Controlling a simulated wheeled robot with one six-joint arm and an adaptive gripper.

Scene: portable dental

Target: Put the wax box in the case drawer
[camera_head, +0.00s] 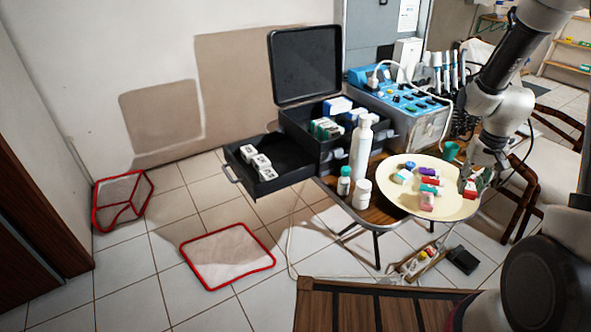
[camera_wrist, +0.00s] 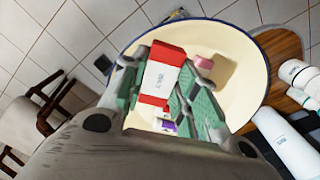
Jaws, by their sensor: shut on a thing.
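The wax box, red and white, is between my gripper's green-padded fingers (camera_wrist: 168,88) in the wrist view (camera_wrist: 161,76). My gripper (camera_head: 467,181) is shut on it over the right part of the round cream tray (camera_head: 455,209). In the head view a little of the red box (camera_head: 470,188) shows below the fingers. I cannot tell whether it still touches the tray. The case drawer (camera_head: 283,182) is pulled out at the left of the black case (camera_head: 303,123). Several small white boxes (camera_head: 262,166) lie in it, with bare dark floor beside them.
The case lid (camera_head: 305,65) stands open. A tall white bottle (camera_head: 361,150) and smaller jars (camera_head: 361,194) stand between tray and drawer. Several small coloured items (camera_head: 428,188) lie on the tray. A blue dental unit (camera_head: 397,98) is behind, and a chair (camera_head: 555,170) is at right.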

